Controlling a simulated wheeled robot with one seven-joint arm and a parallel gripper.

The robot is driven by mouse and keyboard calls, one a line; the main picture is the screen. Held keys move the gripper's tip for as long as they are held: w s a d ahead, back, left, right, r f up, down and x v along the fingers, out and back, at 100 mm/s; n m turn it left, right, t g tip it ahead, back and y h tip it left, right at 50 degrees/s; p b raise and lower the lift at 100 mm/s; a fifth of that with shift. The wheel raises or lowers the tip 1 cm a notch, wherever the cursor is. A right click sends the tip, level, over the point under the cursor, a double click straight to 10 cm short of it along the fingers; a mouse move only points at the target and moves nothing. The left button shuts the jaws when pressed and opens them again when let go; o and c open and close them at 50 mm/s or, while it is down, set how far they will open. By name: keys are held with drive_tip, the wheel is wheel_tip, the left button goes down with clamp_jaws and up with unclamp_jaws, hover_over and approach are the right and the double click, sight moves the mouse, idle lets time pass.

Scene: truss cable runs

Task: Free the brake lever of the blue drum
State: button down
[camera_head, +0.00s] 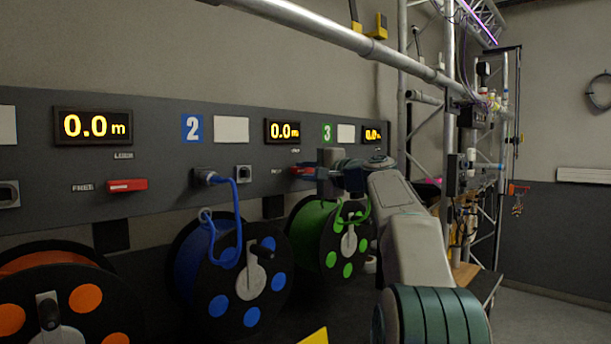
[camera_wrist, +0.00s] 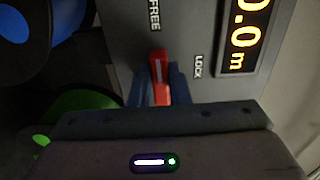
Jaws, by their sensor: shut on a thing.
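The blue drum (camera_head: 218,305) stands below the panel (camera_head: 160,220) marked 2, with a blue cable (camera_head: 240,220) plugged in above it. Its red brake lever (camera_head: 300,171) is beside the FREE and LOCK labels, under a 0.0 m display (camera_head: 282,131). In the wrist view the red lever (camera_wrist: 160,75) lies between the blue fingers of my gripper (camera_wrist: 163,85). My gripper, also in the head view (camera_head: 308,172), is shut on the lever. The lever lies roughly level along the panel, beside FREE. The fingers hide part of it.
An orange drum (camera_head: 85,298) with its own red lever (camera_head: 127,185) stands at left. A green drum (camera_head: 325,250) stands close under my arm. A truss (camera_head: 450,140) rises at right, with a long tube overhead. Open floor shows at far right.

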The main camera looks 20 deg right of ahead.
idle(0.4)
drive_tip(key=c, duration=1.4)
unclamp_jaws()
drive_tip(key=shift+o, duration=0.2)
drive_tip(key=b+v, duration=0.2)
drive_tip(key=v, duration=1.2)
